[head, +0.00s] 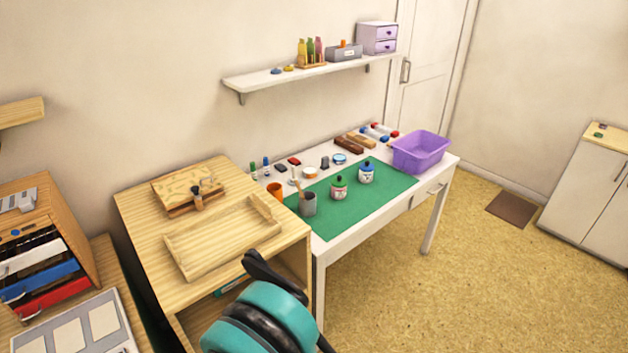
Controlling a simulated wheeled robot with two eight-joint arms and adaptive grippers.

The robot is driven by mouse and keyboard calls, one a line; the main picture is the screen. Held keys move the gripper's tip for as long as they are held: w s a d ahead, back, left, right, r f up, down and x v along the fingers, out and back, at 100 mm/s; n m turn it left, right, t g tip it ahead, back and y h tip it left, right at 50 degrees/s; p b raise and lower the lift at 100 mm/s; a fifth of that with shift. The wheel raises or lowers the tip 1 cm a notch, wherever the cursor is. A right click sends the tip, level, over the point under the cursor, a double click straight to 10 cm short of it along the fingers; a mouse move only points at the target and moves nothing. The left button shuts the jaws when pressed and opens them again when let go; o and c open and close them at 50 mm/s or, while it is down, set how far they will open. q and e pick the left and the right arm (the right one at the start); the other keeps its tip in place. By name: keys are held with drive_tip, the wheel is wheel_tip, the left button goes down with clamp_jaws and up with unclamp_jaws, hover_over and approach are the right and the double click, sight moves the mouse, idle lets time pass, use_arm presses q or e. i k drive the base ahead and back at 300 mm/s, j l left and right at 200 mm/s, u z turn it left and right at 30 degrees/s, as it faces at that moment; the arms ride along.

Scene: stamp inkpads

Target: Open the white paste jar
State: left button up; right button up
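On the green mat of the white table stand two small lidded jars. A low, round white-and-blue container (340,158) sits behind the mat. I cannot tell which of these is the white paste jar. The two jars look closed. A teal and black part of my own arm shows at the bottom, far from the jars. Neither gripper can be made out.
A grey cup (308,206) and an orange cup (275,192) stand left of the jars. A purple bin (421,151) is at the table's right end. A wooden tray (220,238) lies on the wooden cabinet, left. The mat's front is clear; open floor lies right.

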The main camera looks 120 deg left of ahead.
sight(364, 178)
drive_tip(key=u, duration=3.8)
